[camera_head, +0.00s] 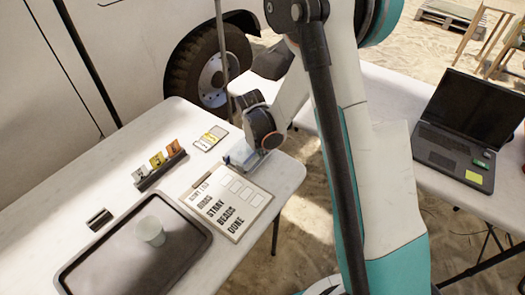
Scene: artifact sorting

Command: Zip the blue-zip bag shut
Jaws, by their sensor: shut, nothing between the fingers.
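My arm comes down over the back right of the white table, and my gripper (246,157) is low at the top edge of the white board. It is small and partly hidden by my wrist; it looks shut, with nothing seen in it. A pale, bluish, see-through patch lies around the gripper. It may be the blue-zip bag, but I cannot make out a zip or whether it is open.
The white board (258,197) has printed words and empty boxes. A dark tray (75,275) holds a pale cup (150,231). A rack (160,172) holds orange and yellow cards. A yellow-marked card (210,139) and a small dark block (99,218) lie nearby. A laptop (470,125) stands right.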

